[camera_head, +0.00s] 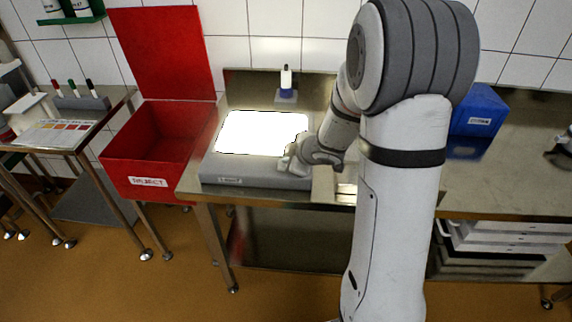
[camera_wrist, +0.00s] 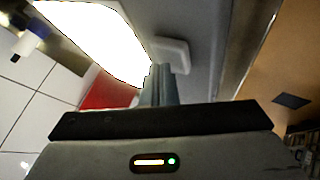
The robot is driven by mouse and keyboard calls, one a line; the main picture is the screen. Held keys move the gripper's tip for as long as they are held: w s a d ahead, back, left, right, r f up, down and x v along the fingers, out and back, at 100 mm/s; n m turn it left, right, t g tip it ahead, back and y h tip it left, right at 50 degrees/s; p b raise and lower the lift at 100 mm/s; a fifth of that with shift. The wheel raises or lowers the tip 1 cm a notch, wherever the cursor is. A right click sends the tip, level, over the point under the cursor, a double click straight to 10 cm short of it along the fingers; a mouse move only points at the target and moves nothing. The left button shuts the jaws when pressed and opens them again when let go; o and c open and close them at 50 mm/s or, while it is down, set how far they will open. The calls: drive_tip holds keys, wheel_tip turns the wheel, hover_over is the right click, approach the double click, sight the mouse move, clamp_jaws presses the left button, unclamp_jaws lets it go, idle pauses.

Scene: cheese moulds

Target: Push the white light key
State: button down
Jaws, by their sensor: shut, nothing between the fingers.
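The light box (camera_head: 230,171) is a grey slab on the steel bench, and its top panel (camera_head: 250,133) glows bright white. In the wrist view the glowing panel (camera_wrist: 95,35) fills the upper left. The white light key (camera_wrist: 173,54) is a pale rounded block on the grey housing beside the panel. My gripper (camera_head: 290,160) is over the right front part of the box, its fingers shut and empty. In the wrist view the fingertips (camera_wrist: 158,72) lie right by the key's near edge; I cannot tell whether they touch it. The arm hides part of the box in the head view.
An open red reject bin (camera_head: 150,181) stands left of the bench. A small dispenser (camera_head: 286,84) stands behind the box. A blue bin (camera_head: 478,110) is on the bench at the right. A side table (camera_head: 66,133) with pens is at the far left.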

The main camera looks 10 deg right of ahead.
drive_tip(key=shift+f, duration=0.2)
drive_tip(key=shift+r, duration=0.1)
drive_tip(key=shift+r+p, duration=0.75)
drive_tip(key=shift+p, duration=0.05)
wheel_tip(320, 180, up, 6)
drive_tip(key=p, duration=0.6)
idle(0.4)
